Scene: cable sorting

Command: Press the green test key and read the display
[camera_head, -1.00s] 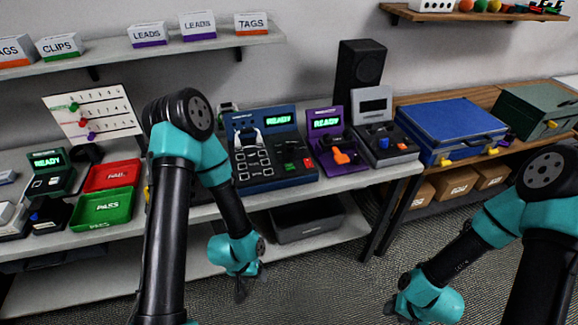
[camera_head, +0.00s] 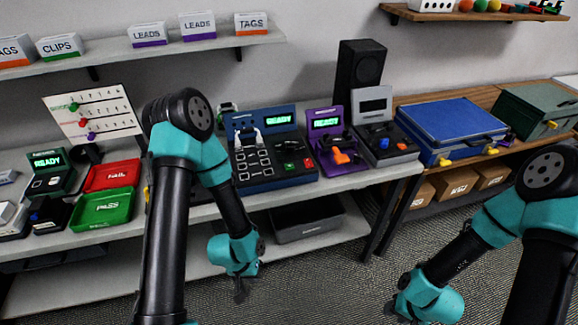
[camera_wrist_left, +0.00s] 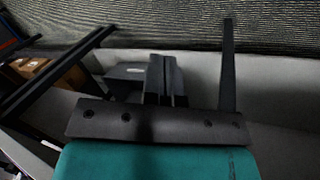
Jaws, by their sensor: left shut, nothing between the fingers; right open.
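The blue tester (camera_head: 268,180) stands on the grey bench in the head view. Its display (camera_head: 279,118) glows green and reads READY. The green key (camera_head: 290,167) is on its lower right, beside a red key (camera_head: 307,163). A white lever (camera_head: 248,137) and several sockets are to the left. My left gripper (camera_head: 240,292) hangs below and in front of the bench, apart from the tester. Its fingers are together and empty in the left wrist view (camera_wrist_left: 165,80). My right gripper (camera_head: 390,309) is low at the right, small and partly hidden by its wrist, with empty floor around it.
A purple tester (camera_head: 340,160) reading READY and a grey device (camera_head: 385,140) stand right of the blue one. A red FAIL tray (camera_head: 112,175) and a green PASS tray (camera_head: 103,208) lie left. My left arm crosses in front of the bench. A blue case (camera_head: 450,122) is at right.

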